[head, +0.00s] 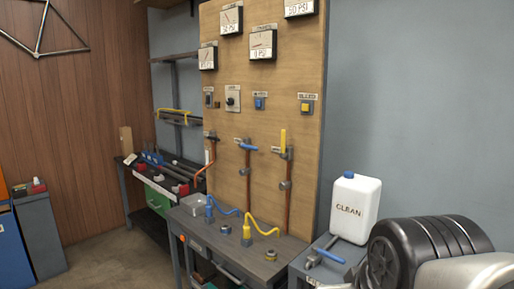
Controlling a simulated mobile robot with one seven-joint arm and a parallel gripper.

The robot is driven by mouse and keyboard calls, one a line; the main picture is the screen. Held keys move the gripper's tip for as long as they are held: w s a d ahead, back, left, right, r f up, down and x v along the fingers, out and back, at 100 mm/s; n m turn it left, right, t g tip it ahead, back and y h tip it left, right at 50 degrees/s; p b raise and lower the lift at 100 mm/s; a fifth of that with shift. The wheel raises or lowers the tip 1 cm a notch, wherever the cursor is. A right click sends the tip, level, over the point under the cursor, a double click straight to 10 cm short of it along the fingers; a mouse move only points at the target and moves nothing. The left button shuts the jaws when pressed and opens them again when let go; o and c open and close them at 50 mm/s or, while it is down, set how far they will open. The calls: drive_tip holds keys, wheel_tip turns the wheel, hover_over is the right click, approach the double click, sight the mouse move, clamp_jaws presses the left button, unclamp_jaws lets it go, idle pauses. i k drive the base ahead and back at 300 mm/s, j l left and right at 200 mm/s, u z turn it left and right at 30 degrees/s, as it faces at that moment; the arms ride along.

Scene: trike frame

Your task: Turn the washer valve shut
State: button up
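Three valves sit on copper pipes on the wooden wall panel (262,105). The left valve (210,136) has a dark handle that looks roughly crosswise to its pipe. The middle valve (247,147) has a blue handle lying across its pipe. The right valve (283,140) has a yellow handle standing upright, in line with its pipe. The small labels beside the valves are too blurred to read, so I cannot tell which is the washer valve. My gripper is not in view; only part of my arm shows at the lower right.
Pressure gauges (263,45) and switches (306,104) are on the panel above the valves. A blue nozzle (209,211) and a yellow nozzle (246,236) with coiled hoses stand on the bench (222,241) below. A white jug (355,210) and a blue-handled tool (323,256) are at right.

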sight(283, 155)
drive_tip(key=i+j+z, duration=0.3)
drive_tip(key=j, duration=0.25)
drive_tip(key=i+j+z, duration=0.35)
drive_tip(key=j, duration=0.35)
drive_tip(key=i+j+z, duration=0.15)
drive_tip(key=j, duration=0.2)
